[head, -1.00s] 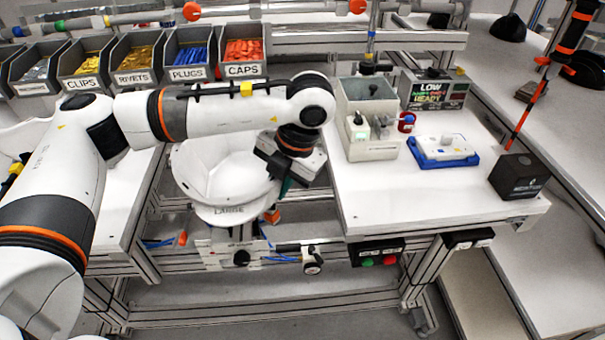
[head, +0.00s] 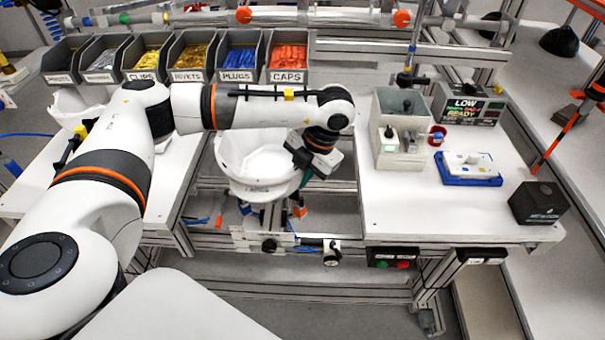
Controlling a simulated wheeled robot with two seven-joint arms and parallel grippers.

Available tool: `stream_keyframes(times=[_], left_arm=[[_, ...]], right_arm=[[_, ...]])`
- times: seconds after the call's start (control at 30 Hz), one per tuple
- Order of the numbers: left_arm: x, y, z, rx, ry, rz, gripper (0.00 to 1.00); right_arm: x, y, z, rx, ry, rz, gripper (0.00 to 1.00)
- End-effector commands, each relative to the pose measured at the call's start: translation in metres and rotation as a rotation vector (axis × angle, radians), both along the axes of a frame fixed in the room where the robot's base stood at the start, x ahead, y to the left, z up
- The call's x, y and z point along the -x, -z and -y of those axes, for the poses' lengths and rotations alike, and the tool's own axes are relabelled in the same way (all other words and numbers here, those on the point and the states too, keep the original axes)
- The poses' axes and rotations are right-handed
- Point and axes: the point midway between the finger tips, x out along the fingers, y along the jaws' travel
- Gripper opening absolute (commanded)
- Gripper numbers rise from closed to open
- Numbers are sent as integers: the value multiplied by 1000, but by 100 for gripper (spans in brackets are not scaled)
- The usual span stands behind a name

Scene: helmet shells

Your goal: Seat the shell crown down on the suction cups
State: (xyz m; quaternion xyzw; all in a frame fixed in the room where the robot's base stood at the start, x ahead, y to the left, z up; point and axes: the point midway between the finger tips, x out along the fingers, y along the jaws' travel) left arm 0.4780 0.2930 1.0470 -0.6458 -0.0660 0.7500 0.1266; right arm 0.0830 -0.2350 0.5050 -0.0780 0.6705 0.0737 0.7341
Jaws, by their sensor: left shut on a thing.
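The white shell (head: 245,166) is a deep bowl with its opening up and crown down, in the gap between the two bench tops. A label on its front is too small to read clearly. My left gripper (head: 304,160) is at the shell's right rim and shut on it. Below the shell, parts of a fixture (head: 268,244) show on the frame. The suction cups are hidden under the shell, so I cannot tell whether the crown touches them. My right gripper is not in view.
Bins of small parts (head: 287,76) stand behind the shell. The right bench top (head: 420,215) holds a grey box (head: 400,130), a blue tray (head: 470,180), a black block (head: 537,203) and a display (head: 468,105). Another white shell (head: 70,110) is at the left bench.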

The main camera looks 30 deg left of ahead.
Motion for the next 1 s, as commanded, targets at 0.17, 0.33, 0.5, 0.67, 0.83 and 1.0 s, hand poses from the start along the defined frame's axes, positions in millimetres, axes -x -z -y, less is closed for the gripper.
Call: stream_keyframes(times=[0.17, 0.33, 0.5, 0.67, 0.83, 1.0], left_arm=[[-7, 6, -4, -3, -4, 2, 0], [-20, 13, -12, -3, -4, 2, 0], [-34, 19, -21, -3, -5, 4, 0], [-46, 25, -28, -2, -3, 3, 0], [-51, 38, -32, -1, -2, 1, 0], [-51, 53, -32, -1, -2, 1, 0]], right_arm=[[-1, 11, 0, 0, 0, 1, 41], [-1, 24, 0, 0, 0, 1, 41], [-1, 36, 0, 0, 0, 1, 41], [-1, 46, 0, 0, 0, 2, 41], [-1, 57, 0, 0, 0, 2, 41], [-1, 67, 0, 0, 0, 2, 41]])
